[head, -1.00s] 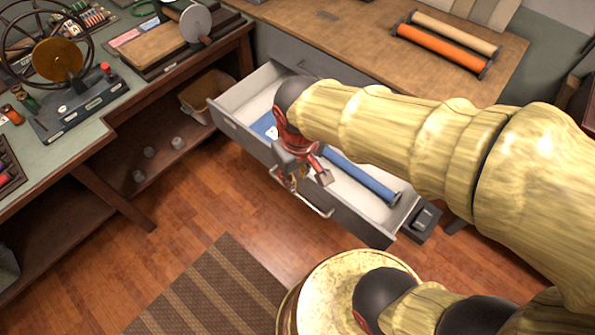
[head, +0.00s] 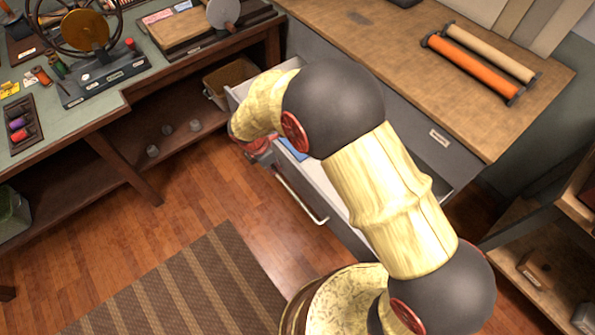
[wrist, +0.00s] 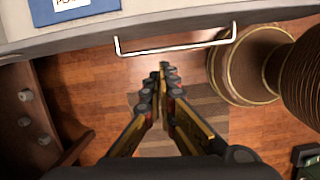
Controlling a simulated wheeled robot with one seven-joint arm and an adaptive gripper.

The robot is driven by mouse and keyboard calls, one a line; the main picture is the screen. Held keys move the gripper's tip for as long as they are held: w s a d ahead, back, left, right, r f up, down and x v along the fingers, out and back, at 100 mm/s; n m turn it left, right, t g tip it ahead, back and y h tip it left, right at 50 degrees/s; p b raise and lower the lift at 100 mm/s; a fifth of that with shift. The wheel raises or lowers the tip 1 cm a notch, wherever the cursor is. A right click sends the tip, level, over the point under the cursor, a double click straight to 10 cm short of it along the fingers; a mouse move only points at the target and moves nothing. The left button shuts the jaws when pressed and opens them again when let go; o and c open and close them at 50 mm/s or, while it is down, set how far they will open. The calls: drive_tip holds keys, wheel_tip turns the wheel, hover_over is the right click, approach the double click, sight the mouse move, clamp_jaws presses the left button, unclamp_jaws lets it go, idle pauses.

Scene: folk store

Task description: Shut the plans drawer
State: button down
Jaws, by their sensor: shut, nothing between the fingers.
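The grey drawer (head: 343,232) stands open under the wooden worktop, with its metal handle (head: 300,200) on the front. The arm covers most of its inside in the head view. In the wrist view, the drawer's rim (wrist: 190,34) runs across the top, with the handle (wrist: 175,48) sticking out below it and a blue item (wrist: 75,9) inside. My gripper (wrist: 161,70) is shut and empty, outside the drawer front, its tips just below the handle bar in the picture. Contact cannot be told.
The worktop (head: 400,70) above holds an orange roller (head: 470,66) and a pale roller. A green-topped bench (head: 75,120) stands left, with a bin (head: 228,80) on its lower shelf. A striped rug (head: 180,290) lies on open floor. A wooden shelf unit (head: 535,250) is at right.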

drive_tip(key=n, duration=0.1)
drive_tip(key=b, duration=0.6)
approach(293, 170)
drive_tip(key=shift+s+d+f, duration=0.2)
drive_tip(key=shift+s+f, duration=0.55)
drive_tip(key=shift+f, duration=0.15)
drive_tip(key=shift+s+d+f, duration=0.25)
drive_tip(key=shift+s+f, duration=0.45)
drive_tip(key=shift+f, duration=0.25)
drive_tip(key=w+d+p, duration=0.6)
drive_tip(key=w+d, duration=0.4)
drive_tip(key=d, duration=0.5)
drive_tip(key=w+d+p, duration=0.6)
drive_tip(key=w+d, duration=0.4)
drive_tip(key=d, duration=0.5)
drive_tip(key=shift+w, duration=0.15)
